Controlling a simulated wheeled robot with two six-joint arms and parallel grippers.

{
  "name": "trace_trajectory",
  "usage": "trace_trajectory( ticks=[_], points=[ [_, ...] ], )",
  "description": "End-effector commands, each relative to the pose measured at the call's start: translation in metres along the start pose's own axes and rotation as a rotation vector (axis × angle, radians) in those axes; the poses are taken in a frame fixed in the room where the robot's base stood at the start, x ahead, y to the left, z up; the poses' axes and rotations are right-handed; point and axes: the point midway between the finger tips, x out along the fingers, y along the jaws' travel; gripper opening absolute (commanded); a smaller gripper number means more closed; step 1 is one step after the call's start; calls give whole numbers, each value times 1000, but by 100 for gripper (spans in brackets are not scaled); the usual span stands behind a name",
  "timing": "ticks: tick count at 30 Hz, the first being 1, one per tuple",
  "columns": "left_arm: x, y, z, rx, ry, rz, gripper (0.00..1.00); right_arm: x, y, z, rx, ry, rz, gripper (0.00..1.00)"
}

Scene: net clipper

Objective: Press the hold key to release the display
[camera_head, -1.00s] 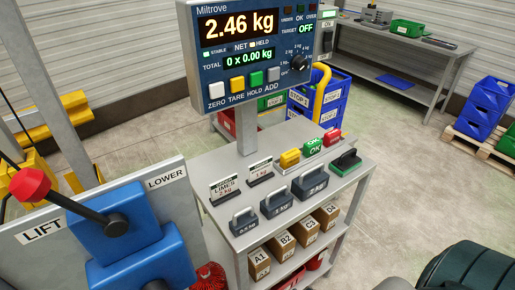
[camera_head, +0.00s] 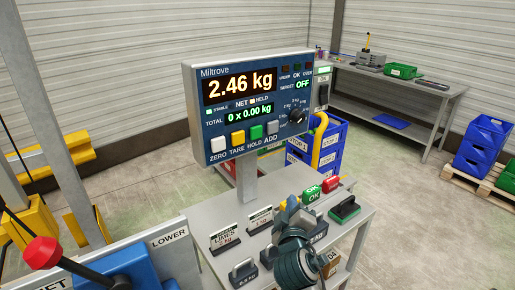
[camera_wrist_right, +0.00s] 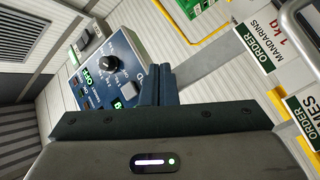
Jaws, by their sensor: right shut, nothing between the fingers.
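The scale console (camera_head: 205,75) stands on a post above the bench and reads 2.46 kg. The green hold key (camera_head: 256,131) sits between the yellow tare key (camera_head: 238,138) and the grey add key (camera_head: 273,127). My right gripper (camera_head: 291,203) is below and right of the keys, in front of the bench, apart from the console. In the right wrist view its fingers (camera_wrist_right: 158,82) are shut and empty, covering part of the console (camera_wrist_right: 125,45); the hold key is not seen there. My left gripper is out of view.
The bench (camera_head: 205,215) carries weights, LIMES and other order cards (camera_head: 224,236), and red and green blocks (camera_head: 312,193). A blue lever machine with a red knob (camera_head: 41,252) is at lower left. Blue crates (camera_head: 330,145) stand behind the console.

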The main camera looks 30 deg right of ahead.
Motion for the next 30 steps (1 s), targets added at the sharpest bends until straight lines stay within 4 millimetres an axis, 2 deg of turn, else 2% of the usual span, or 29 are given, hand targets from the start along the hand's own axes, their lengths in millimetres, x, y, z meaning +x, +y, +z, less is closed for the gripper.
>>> trace_trajectory(
  ticks=[1, 3, 6, 9, 13, 23, 30],
  points=[
    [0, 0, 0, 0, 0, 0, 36, 8, 22, -20, -39, 46, 87, 0],
    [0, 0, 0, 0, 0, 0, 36, 14, 47, -44, -106, 99, 197, 0],
    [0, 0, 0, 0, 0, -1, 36, 16, 73, -69, -185, 149, 317, 0],
    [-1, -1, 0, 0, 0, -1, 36, 16, 89, -84, -236, 176, 390, 0],
    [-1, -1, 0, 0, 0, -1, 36, 16, 96, -92, -264, 187, 424, 0],
    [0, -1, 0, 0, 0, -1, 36, 17, 95, -92, -263, 187, 423, 0],
    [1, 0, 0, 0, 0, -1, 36, 32, 88, -102, -261, 187, 422, 0]
  ],
)
